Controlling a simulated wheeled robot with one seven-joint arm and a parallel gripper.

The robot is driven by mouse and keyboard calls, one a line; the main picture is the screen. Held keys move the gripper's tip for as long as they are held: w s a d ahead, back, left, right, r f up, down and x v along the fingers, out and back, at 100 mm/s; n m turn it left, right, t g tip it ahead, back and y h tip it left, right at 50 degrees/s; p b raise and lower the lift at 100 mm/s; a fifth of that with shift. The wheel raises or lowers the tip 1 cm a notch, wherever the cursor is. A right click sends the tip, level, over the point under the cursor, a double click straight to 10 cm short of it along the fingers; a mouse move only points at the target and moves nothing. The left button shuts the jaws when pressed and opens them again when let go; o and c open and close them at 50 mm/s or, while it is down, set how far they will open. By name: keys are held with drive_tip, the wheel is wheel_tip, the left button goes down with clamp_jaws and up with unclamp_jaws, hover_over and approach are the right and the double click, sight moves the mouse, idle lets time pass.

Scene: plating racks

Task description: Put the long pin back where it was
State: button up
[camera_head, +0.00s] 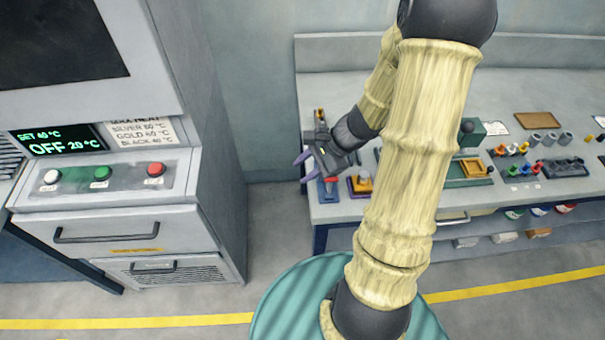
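My gripper (304,168) is over the left end of the grey bench (335,210), pointing left. Its two purple fingers are apart, and I see nothing between them. A small blue block with a red upright part (329,187) stands just below and right of the fingers, near the bench's front edge. A purple block with an orange top (361,185) stands to its right. Several small coloured pieces (511,150) stand in rows at the right. I cannot tell which piece is the long pin. My arm hides the middle of the bench.
A green-framed tray (468,172) lies right of my arm. Grey cylinders (551,139) and a brown board (537,121) are farther right. A small orange thing (320,115) is behind my gripper. A grey machine with buttons (103,175) stands left. Open floor (272,215) separates it from the bench.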

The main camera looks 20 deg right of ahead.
drive_tip(key=s+a+r+n+h, duration=0.4)
drive_tip(key=s+r+n+h, duration=0.2)
drive_tip(key=n, duration=1)
drive_tip(key=shift+s+r+h, duration=0.4)
drive_tip(key=shift+s+r, duration=0.3)
drive_tip(key=shift+r, duration=0.15)
